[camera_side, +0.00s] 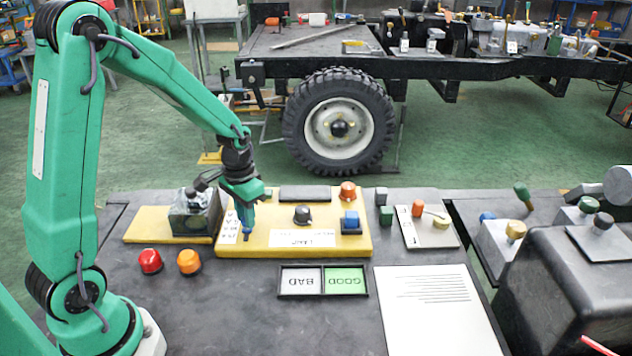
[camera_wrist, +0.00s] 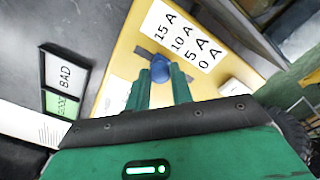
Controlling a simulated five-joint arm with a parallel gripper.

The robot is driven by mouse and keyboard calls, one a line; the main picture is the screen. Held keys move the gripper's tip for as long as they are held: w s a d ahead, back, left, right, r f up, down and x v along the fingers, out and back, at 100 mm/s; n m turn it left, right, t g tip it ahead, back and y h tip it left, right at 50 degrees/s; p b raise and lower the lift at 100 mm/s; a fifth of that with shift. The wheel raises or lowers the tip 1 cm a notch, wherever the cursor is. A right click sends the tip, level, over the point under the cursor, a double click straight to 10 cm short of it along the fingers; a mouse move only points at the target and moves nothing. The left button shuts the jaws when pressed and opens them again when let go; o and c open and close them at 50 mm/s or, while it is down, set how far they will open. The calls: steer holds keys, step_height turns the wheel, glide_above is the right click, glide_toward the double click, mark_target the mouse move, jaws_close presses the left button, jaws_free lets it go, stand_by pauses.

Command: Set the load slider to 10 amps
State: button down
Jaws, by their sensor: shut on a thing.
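The load slider is a blue knob (camera_wrist: 160,68) in a dark slot on the yellow panel (camera_side: 350,240). A white scale (camera_wrist: 188,44) beside the slot reads 15 A, 10 A, 5 A and 0 A. In the wrist view the knob stands roughly across from the 10 A mark; its exact setting is hard to judge. My gripper (camera_wrist: 159,76) is shut on the knob, with a green finger on either side.
A dark metal box (camera_side: 194,212) stands close left of my gripper. Red (camera_side: 150,261) and orange (camera_side: 189,262) buttons and a BAD/GOOD tray (camera_side: 323,296) lie in front.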

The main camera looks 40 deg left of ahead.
steer(key=c, duration=1.2)
jaws_free()
steer(key=shift+r, duration=0.15)
steer(key=shift+r, duration=3.75)
